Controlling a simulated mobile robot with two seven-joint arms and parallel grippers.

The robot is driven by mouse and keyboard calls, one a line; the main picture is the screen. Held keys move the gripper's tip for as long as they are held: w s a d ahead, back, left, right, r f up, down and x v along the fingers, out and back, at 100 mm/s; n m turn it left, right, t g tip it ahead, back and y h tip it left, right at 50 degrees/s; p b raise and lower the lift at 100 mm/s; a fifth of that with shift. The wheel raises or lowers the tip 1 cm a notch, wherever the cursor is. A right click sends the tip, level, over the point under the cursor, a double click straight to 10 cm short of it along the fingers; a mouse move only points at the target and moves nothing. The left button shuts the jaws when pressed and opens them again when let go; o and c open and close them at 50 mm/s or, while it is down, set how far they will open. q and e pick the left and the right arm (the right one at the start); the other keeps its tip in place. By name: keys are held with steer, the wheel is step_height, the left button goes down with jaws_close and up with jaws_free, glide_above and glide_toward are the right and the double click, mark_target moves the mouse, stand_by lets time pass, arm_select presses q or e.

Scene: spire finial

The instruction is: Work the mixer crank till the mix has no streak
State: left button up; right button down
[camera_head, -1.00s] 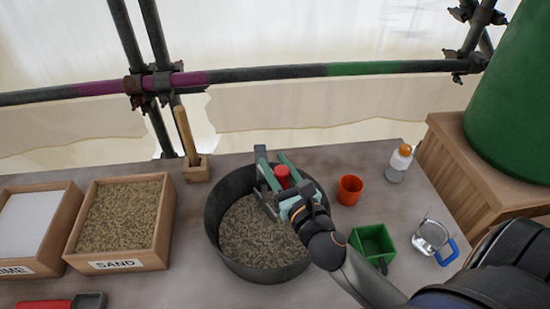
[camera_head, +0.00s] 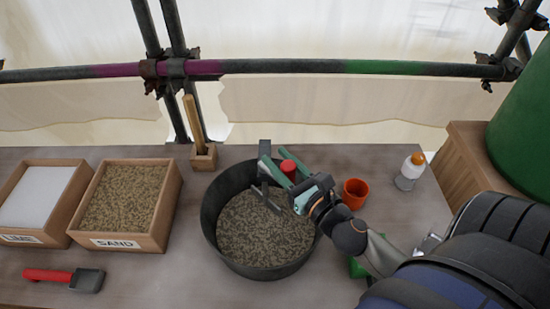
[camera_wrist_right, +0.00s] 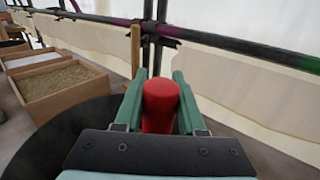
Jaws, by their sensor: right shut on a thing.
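The mixer is a dark round tub (camera_head: 212,232) on the bench, with a grey crank frame (camera_head: 265,178) at its far rim. The mix (camera_head: 262,232) inside looks grainy and grey-brown; I make out no clear streak at this size. The red crank knob (camera_head: 288,167) stands above the far right part of the tub. My right gripper (camera_head: 285,174) is shut on the knob, with its green fingers on either side. In the right wrist view the red knob (camera_wrist_right: 160,106) sits upright between the two fingers. My left gripper is not in view.
A lime box (camera_head: 38,195) and a sand box (camera_head: 172,205) stand at left, with a red-handled scoop (camera_head: 50,275) in front. A scaffold pole (camera_head: 270,67) crosses behind.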

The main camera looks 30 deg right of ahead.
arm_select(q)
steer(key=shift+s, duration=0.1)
arm_select(e)
steer(key=shift+r, duration=0.15)
steer(key=c, duration=0.5)
jaws_free()
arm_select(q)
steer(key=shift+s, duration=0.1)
